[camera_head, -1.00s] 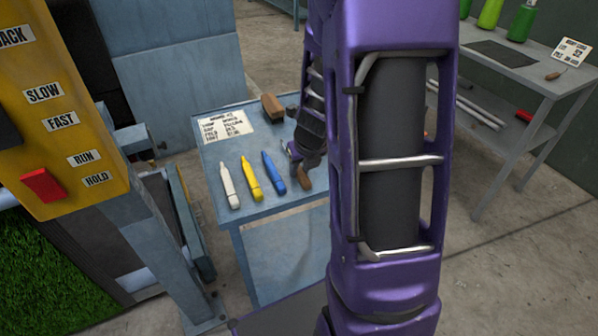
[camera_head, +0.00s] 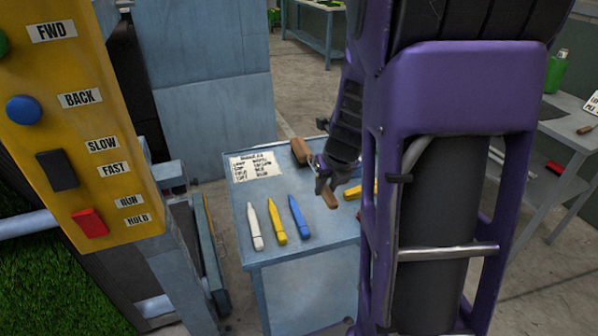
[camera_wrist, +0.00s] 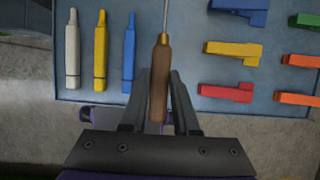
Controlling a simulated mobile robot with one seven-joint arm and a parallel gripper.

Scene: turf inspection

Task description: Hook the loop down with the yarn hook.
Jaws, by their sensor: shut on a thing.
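The yarn hook has a brown wooden handle (camera_wrist: 159,88), a brass collar and a thin metal shaft (camera_wrist: 165,18). In the wrist view the handle stands between the fingers of my gripper (camera_wrist: 161,76), which is shut on it. The shaft points away from me and its tip is out of frame. In the head view my gripper (camera_head: 325,178) is over the blue-grey table, with the handle (camera_head: 330,200) below it; it appears to be above the surface. Green turf (camera_head: 50,270) shows at the lower left. No loop can be made out.
White, yellow and blue markers (camera_head: 280,222) lie left of the hook. A brown block (camera_head: 300,150) and printed card (camera_head: 254,167) lie at the back. Coloured clips (camera_wrist: 232,50) lie right of the hook. A yellow control panel (camera_head: 95,150) stands at the left.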

